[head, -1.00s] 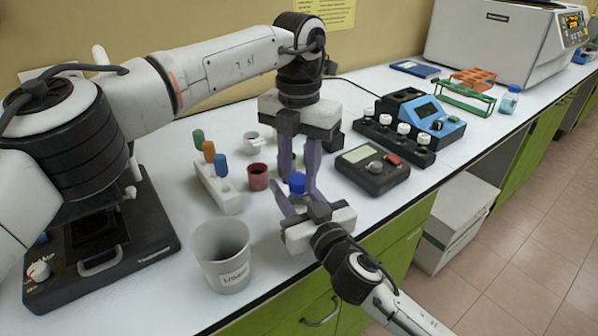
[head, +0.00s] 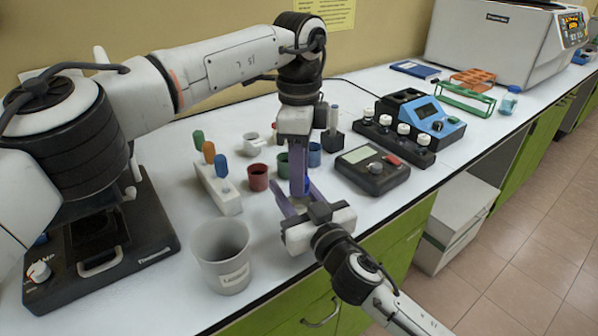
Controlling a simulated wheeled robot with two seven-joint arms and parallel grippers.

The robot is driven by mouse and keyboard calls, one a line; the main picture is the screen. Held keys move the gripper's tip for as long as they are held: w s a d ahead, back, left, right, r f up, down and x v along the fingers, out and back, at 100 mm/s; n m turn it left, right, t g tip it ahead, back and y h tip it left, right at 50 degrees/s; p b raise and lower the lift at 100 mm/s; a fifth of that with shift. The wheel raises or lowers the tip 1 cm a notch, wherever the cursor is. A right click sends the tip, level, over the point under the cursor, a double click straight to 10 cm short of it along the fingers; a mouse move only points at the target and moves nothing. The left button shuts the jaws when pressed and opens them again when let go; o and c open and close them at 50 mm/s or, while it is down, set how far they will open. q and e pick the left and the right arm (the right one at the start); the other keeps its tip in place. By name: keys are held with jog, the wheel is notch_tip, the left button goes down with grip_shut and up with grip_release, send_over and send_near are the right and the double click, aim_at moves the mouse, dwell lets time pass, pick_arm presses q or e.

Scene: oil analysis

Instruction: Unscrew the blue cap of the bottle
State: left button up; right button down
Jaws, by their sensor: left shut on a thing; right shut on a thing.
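The bottle (head: 299,204) is small and pale and stands upright near the front edge of the bench, mostly hidden by my fingers. Its blue cap (head: 307,185) shows as a sliver beside my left gripper's finger. My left gripper (head: 300,189) comes straight down from above and is shut on the blue cap. My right gripper (head: 296,197) comes from the front, with one purple finger on each side of the bottle, and is shut on the bottle.
Red (head: 258,177), green (head: 283,163) and blue (head: 314,155) cups stand close behind the grippers. A beaker (head: 221,255) and a rack of coloured-cap tubes (head: 218,187) are to the left. A dark meter (head: 372,170) sits to the right.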

pick_arm(q)
jog(key=shift+r, duration=0.15)
pick_arm(e)
jog(key=shift+f, duration=0.1)
dwell(0.4)
pick_arm(q)
jog(key=shift+r, duration=1)
jog(key=shift+r, duration=2)
pick_arm(e)
jog(key=c, duration=1)
grip_release()
jog(key=shift+c, duration=0.2)
jog(key=shift+s, duration=0.1)
